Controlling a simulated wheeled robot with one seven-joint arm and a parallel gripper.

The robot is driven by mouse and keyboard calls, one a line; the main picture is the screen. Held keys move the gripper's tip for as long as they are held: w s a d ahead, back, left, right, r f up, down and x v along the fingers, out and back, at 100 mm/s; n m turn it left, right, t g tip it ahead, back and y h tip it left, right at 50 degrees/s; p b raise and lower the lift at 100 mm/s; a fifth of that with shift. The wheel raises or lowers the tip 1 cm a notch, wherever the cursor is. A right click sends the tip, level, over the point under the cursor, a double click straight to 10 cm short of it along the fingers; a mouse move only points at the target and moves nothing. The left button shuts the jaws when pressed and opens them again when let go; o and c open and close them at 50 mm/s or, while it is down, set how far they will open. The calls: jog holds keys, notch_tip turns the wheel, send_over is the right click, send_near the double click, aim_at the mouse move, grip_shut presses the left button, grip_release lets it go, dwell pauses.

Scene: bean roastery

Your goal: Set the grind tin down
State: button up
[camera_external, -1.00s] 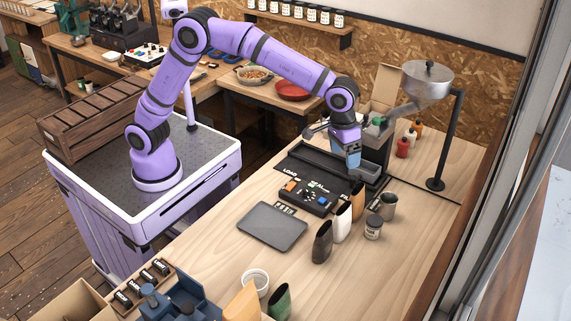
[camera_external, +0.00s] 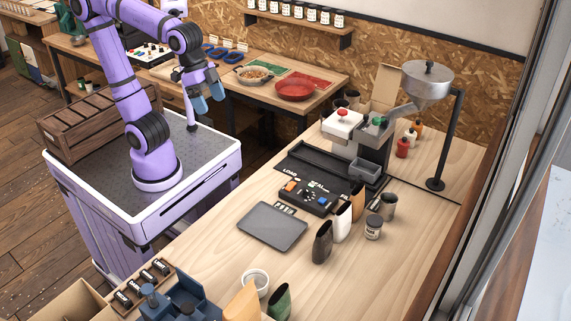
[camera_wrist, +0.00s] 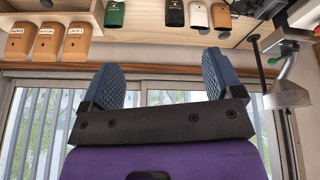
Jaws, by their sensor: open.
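A grey open-topped box, which looks like the grind tin (camera_external: 364,170), sits upright below the grinder's chute, at the right end of the dark tray (camera_external: 318,166) marked LOAD. My gripper (camera_external: 209,98) is far to its left, raised over the side of my base, with nothing between the fingers. In the wrist view my gripper (camera_wrist: 163,65) shows two blue ridged fingers spread wide apart and empty. I cannot pick out the tin in the wrist view.
The grinder's metal hopper (camera_external: 428,82) stands at the back right. A black control box (camera_external: 307,196), a dark grey pad (camera_external: 272,227), upright bags (camera_external: 323,241), a metal cup (camera_external: 389,206) and a small jar (camera_external: 373,228) occupy the bench. Bare wood lies in front of the bags.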

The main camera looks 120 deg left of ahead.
jog(key=s+d+f+m, duration=0.1)
jog(key=s+f, duration=0.1)
jog(key=s, duration=0.3)
jog(key=s+d+f+m, duration=0.1)
jog(key=s+f, duration=0.1)
jog(key=s, duration=0.4)
jog(key=shift+s+f+m+t, duration=0.2)
jog(key=shift+f+m+t, duration=0.1)
jog(key=shift+m+t, duration=0.1)
